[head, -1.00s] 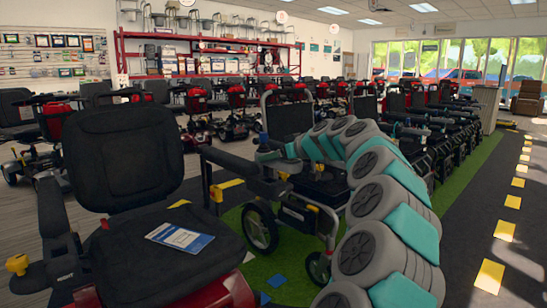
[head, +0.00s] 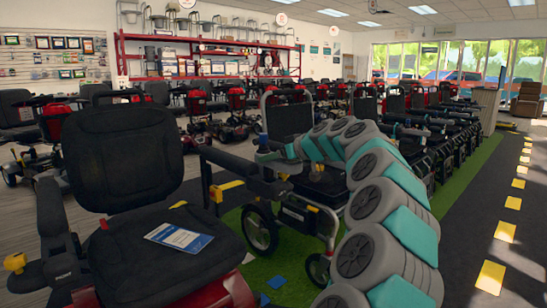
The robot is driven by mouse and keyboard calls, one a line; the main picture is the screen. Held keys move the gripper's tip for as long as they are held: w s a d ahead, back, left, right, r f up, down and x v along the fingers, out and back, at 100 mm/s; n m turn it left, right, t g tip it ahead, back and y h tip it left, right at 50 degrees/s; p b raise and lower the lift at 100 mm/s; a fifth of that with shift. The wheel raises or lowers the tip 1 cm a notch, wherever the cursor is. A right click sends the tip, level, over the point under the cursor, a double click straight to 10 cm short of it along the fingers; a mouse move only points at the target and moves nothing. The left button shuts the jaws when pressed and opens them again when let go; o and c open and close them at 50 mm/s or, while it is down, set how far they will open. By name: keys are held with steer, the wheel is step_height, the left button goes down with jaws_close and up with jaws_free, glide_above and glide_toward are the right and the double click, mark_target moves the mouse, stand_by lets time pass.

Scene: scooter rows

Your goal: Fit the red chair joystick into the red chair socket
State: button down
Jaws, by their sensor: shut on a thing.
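The red chair (head: 125,165) stands at the front left, with a black seat and back over a red base. Its right armrest (head: 235,165) reaches toward the middle of the picture. My gripper (head: 268,157) is at the end of my grey and teal arm, over or beside the far part of that armrest. It is shut on a small dark thing, apparently the red chair joystick, mostly hidden at this size. A yellow part (head: 225,187) shows below the armrest. I cannot make out the socket, or whether the held piece touches it.
A blue and white card (head: 178,237) lies on the seat. A yellow knob (head: 15,262) is on the left armrest. Another wheeled chair (head: 300,215) stands close behind my gripper. Rows of scooters fill the back. The dark aisle (head: 455,235) with yellow marks is clear at right.

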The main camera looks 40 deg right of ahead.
mark_target(271, 172)
steer(key=shift+f, duration=0.15)
steer(key=shift+f+b, duration=2)
steer(key=shift+f, duration=0.15)
steer(key=shift+f+b, duration=0.2)
steer(key=shift+b, duration=0.3)
jaws_free()
stand_by(0.3)
steer(key=shift+v, duration=3.85)
steer(key=shift+s, duration=0.1)
